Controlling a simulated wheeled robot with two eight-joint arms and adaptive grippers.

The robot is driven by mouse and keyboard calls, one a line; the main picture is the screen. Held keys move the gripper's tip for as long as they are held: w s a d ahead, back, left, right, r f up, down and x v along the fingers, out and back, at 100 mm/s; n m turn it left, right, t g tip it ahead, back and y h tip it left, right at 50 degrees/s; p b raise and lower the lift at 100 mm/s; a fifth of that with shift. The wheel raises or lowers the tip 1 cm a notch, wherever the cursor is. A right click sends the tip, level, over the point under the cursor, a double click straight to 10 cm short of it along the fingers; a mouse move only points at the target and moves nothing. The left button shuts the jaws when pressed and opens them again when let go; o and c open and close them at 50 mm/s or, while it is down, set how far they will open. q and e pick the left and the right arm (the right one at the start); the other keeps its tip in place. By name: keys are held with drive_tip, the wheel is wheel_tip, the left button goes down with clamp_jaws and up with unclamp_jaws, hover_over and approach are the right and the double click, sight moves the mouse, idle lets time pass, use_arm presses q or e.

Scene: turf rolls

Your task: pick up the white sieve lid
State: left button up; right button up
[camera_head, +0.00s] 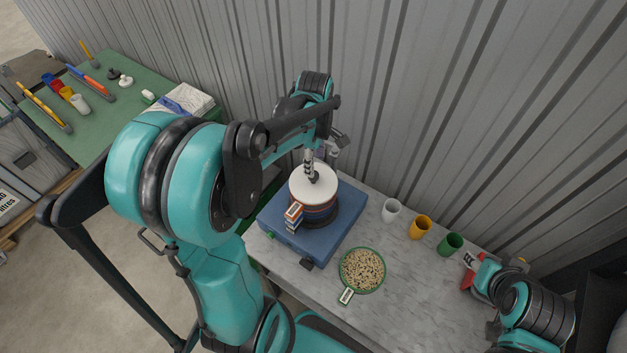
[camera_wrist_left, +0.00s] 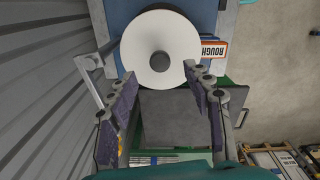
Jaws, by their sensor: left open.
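The white sieve lid (camera_head: 318,187) with a dark knob lies on top of a stack of sieves (camera_head: 318,212) on a blue box-shaped base (camera_head: 345,212). In the left wrist view the round lid (camera_wrist_left: 180,38) is ahead of the fingers, with its grey knob near the middle. My left gripper (camera_head: 322,154) is at the far side of the lid, above it and close to the knob. In the left wrist view the gripper (camera_wrist_left: 160,80) is open, with nothing between its fingers. My right gripper (camera_head: 470,262) is at the right of the table; its fingers are too small to read.
A green-rimmed sieve of grains (camera_head: 361,270) lies on the grey table (camera_head: 410,300). White (camera_head: 391,210), orange (camera_head: 420,227) and green (camera_head: 449,244) cups stand behind it; a red object (camera_head: 472,276) is by my right gripper. A corrugated wall (camera_head: 450,100) rises close behind.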

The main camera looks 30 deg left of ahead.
sight(313, 179)
use_arm(q)
drive_tip(key=shift+w+a+f+n, duration=0.1)
drive_tip(key=shift+a+f+n, duration=0.15)
drive_tip(key=shift+f+n, duration=0.4)
drive_tip(key=shift+m, duration=0.25)
drive_tip(key=f, duration=0.7)
drive_tip(key=shift+a+f, duration=0.1)
drive_tip(key=shift+a, duration=0.1)
clamp_jaws()
